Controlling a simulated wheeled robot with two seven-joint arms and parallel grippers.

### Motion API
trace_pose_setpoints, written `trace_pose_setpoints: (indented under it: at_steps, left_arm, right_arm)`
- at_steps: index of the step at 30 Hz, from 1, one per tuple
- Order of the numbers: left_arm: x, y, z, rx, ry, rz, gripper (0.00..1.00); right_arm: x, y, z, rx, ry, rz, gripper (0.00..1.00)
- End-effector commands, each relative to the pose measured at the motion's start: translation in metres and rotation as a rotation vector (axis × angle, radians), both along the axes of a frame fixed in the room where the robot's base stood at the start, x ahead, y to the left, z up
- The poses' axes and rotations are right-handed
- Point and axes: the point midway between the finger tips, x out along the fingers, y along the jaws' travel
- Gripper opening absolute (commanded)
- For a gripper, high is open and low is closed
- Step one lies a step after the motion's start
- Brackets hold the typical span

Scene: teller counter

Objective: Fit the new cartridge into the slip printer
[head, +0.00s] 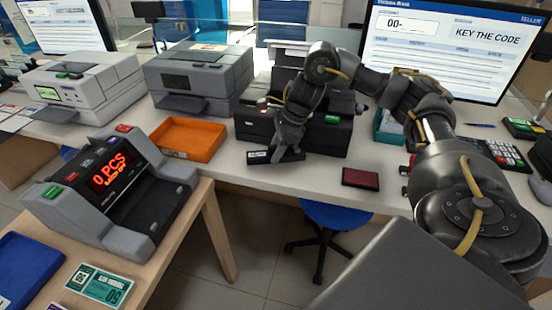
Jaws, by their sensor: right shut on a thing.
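My right gripper (289,140) reaches down from the upper right, in front of a black printer-like machine (335,138) on the white counter. It is shut on a small dark cartridge (287,157) with a pale label at its left end. The cartridge is at the machine's front edge, outside it; I cannot tell whether it touches the counter. The black machine, which I take to be the slip printer, has a green button on top, and my arm and gripper hide part of it. My left gripper is not in view.
An orange tray (187,139) lies left of the black machine, with a grey printer (199,78) behind it. A dark red pad (360,178) lies near the counter's front edge. A banknote counter (112,190) stands on the wooden table at left. A keypad (495,154) is at right.

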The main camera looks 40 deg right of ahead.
Motion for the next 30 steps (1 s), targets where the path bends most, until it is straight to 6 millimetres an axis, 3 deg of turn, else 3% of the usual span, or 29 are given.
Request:
trace_pose_setpoints:
  at_steps: [4,7,21,22,26,30]
  left_arm:
    - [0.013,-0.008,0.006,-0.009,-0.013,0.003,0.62]
    - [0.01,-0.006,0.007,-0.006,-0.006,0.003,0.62]
    - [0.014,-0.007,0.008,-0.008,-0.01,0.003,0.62]
    - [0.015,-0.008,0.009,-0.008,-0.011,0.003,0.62]
    - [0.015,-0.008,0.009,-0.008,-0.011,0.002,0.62]
    - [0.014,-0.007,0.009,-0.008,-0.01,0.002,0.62]
  right_arm:
    - [0.001,-0.001,-0.023,0.001,0.007,-0.002,0.12]
    - [0.001,-0.001,-0.032,0.001,0.005,-0.003,0.12]
    - [0.002,-0.001,-0.037,0.0,0.002,-0.001,0.12]
    - [0.002,-0.001,-0.037,0.0,0.002,-0.001,0.4]
    - [0.002,-0.001,-0.037,0.0,0.002,-0.001,0.57]
    - [0.002,-0.001,-0.037,0.0,0.002,-0.001,0.57]
